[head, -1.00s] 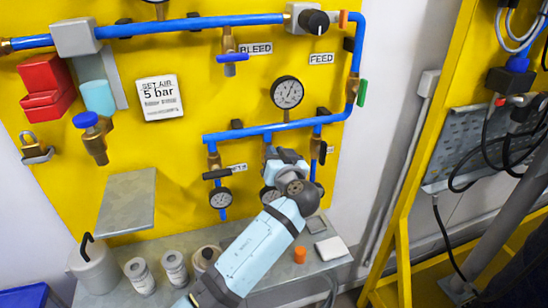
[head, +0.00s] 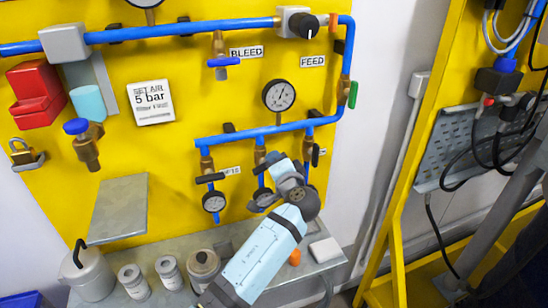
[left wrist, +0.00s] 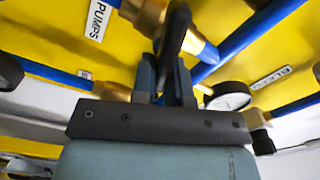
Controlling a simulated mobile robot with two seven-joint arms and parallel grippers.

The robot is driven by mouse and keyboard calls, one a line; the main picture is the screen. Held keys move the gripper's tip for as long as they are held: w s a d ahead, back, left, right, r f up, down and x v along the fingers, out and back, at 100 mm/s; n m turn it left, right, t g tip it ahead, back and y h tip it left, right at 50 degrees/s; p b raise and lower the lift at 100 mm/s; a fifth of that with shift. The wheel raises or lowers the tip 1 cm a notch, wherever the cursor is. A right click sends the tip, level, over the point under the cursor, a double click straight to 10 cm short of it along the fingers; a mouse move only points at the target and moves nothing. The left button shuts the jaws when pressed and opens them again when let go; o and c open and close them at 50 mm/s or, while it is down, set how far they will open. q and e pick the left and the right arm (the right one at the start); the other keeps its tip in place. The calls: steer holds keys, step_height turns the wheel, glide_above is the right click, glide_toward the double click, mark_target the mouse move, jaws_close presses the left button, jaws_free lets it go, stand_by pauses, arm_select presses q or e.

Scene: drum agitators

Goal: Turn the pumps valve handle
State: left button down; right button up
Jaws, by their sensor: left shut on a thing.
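My left gripper (head: 276,165) reaches up from the bottom at the middle valve of the lower blue pipe. In the left wrist view its two fingers (left wrist: 165,82) are shut on a black valve handle (left wrist: 173,42). The handle belongs to a brass valve (left wrist: 196,42), and a PUMPS label (left wrist: 98,20) is beside it. In the head view the brass body of this middle valve (head: 260,155) shows, but my gripper hides its handle and label. My right gripper is not in view.
A neighbouring valve (head: 206,163) with a black handle stands left, and another (head: 308,145) right. Small gauges (head: 214,201) hang below; a larger gauge (head: 279,95) is above. A grey bench (head: 325,262) holds cans and a small orange object (head: 294,257). A metal shelf (head: 118,209) juts out left.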

arm_select(q)
steer(key=shift+f+m+p, duration=0.15)
steer(key=shift+m+p, duration=0.25)
steer(key=shift+m, duration=0.7)
steer(key=shift+f+m+p, duration=0.15)
steer(key=shift+m+p, duration=0.25)
steer(key=shift+m, duration=0.7)
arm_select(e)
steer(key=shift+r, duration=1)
arm_select(q)
steer(key=shift+w, duration=0.1)
steer(key=c, duration=1.4)
jaws_free()
steer(key=shift+o, duration=1.3)
steer(key=shift+f, duration=0.15)
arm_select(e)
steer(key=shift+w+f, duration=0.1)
arm_select(q)
steer(key=shift+f, duration=0.1)
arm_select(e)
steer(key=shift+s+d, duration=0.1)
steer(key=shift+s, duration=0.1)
